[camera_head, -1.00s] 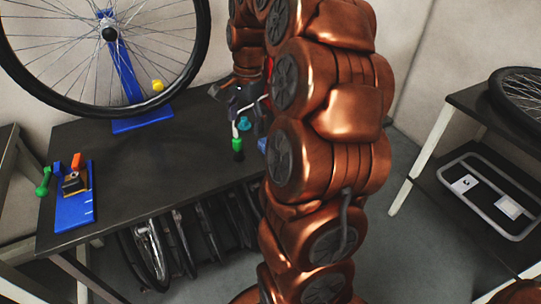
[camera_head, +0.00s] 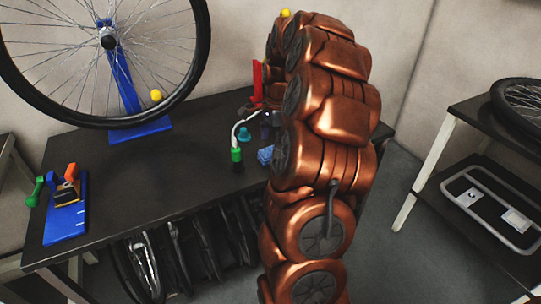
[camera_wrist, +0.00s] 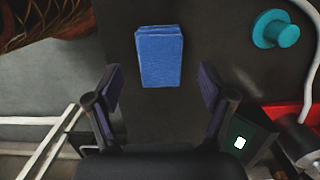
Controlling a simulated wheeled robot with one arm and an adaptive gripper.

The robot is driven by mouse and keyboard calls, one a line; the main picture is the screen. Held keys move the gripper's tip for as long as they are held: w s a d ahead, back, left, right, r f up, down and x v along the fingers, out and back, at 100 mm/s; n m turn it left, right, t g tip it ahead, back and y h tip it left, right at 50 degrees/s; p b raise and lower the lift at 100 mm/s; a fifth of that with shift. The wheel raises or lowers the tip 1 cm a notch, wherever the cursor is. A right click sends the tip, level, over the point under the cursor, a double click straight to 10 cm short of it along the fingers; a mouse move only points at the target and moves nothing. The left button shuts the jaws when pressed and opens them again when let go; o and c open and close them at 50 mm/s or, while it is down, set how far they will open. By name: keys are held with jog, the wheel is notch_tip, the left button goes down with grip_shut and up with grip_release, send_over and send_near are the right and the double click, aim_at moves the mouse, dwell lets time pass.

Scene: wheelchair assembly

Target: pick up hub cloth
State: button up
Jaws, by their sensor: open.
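The hub cloth is a folded blue cloth (camera_wrist: 159,57) lying flat on the black tabletop. In the wrist view it sits upper centre, ahead of my fingertips and between their lines. In the head view the cloth (camera_head: 265,155) shows just left of my arm. My gripper (camera_wrist: 160,95) is open and empty, with one finger on each side of the picture and the cloth apart from both. In the head view my gripper (camera_head: 268,118) is mostly hidden behind my arm and tools, close to the cloth.
A teal knob-like part (camera_wrist: 276,30) lies right of the cloth. A wheel (camera_head: 150,95) on a blue stand (camera_head: 140,131) and a blue tool tray (camera_head: 65,222) occupy the table's left. The table's middle is clear.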

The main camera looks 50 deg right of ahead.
aim_at(271, 151)
jog(key=shift+a+f, duration=0.1)
jog(key=shift+f, duration=1.4)
jog(key=c, duration=1.1)
jog(key=shift+r, duration=0.15)
jog(key=shift+c, duration=0.2)
jog(key=shift+r, duration=1.75)
jog(key=s+a, duration=0.3)
jog(key=s, duration=0.4)
jog(key=s+a+r, duration=0.1)
jog(key=s+a, duration=0.2)
jog(key=s, duration=0.4)
jog(key=shift+s+a+r, duration=0.15)
jog(key=shift+s+a, duration=0.1)
jog(key=shift+a, duration=0.15)
